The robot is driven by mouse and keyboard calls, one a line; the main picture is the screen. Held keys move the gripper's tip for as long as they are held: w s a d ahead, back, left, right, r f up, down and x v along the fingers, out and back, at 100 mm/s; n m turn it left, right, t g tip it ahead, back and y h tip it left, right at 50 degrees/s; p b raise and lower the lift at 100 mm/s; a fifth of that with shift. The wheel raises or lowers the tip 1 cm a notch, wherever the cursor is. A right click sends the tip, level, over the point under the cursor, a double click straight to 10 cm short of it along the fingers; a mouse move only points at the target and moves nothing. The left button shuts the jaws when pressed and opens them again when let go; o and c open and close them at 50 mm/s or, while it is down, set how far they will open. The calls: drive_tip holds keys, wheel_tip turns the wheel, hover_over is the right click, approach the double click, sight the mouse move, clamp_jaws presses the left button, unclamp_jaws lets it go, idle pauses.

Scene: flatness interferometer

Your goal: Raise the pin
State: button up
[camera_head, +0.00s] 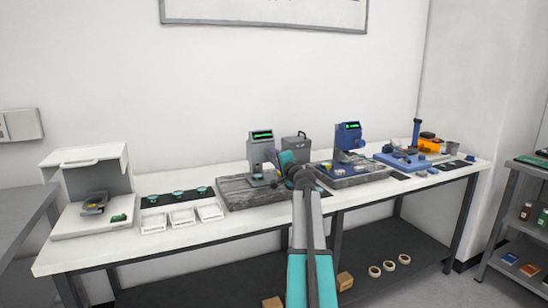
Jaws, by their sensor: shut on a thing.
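A grey instrument (261,148) with a green lit display stands on a dark grey stone plate (240,194) at the middle of the bench. My gripper (277,171) is at the right side of this instrument, low near its base. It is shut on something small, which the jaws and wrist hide. I cannot make out the pin or tell how high it stands. A blue instrument (348,138) with a similar green display stands on a second plate to the right, apart from my gripper.
A dark grey box (294,148) stands behind my wrist. White trays (183,217) and small green-topped dishes (178,193) lie to the left, beside a white open-fronted cabinet (92,168). Blue and orange items (428,141) crowd the right end of the white bench (235,221).

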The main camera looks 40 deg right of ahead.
drive_tip(key=shift+f+m+p, duration=0.1)
drive_tip(key=shift+m+p, duration=0.35)
drive_tip(key=shift+m, duration=0.85)
drive_tip(key=o, duration=1)
drive_tip(key=shift+o, duration=0.2)
drive_tip(key=v, duration=1.4)
drive_tip(key=shift+b, duration=0.4)
